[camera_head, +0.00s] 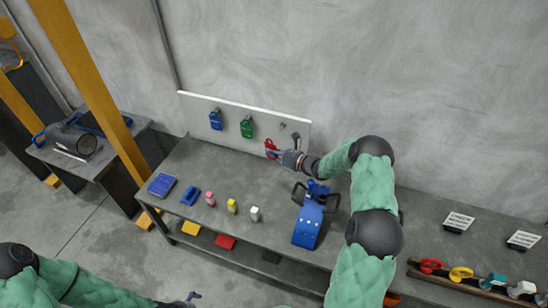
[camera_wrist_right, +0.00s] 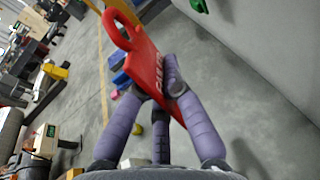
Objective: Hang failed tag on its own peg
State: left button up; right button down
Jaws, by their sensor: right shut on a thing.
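The red tag (camera_head: 270,147) is in my right gripper (camera_head: 279,153), in front of the lower right part of the white pegboard (camera_head: 228,107). In the right wrist view the red tag (camera_wrist_right: 150,68) has a ring-shaped top and partly readable lettering, and the fingers (camera_wrist_right: 165,95) are closed around its lower part. A bare peg (camera_head: 296,136) shows on the board above and right of the tag. The tag looks apart from it. A blue tag (camera_head: 215,120) and a green tag (camera_head: 247,127) hang on the board. My left gripper (camera_head: 192,297) barely shows at the bottom edge; its fingers are unclear.
The grey bench (camera_head: 180,160) holds a blue box (camera_head: 161,185), a blue block (camera_head: 190,196), small pink, yellow and white items, and a blue device with black handles (camera_head: 309,220). Labels and coloured rings lie at the right. The bench top just below the board is clear.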

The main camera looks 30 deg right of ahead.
jog(key=w+d+f+b, duration=0.2)
jog(key=w+d+b, duration=0.3)
jog(key=d, duration=0.3)
jog(key=shift+w+d+f+b, duration=0.25)
jog(key=shift+w+f+b, duration=0.15)
jog(key=shift+w, duration=0.2)
dwell(0.9)
dwell(0.7)
jog(key=c, duration=1.3)
grip_release()
jog(key=v, duration=1.2)
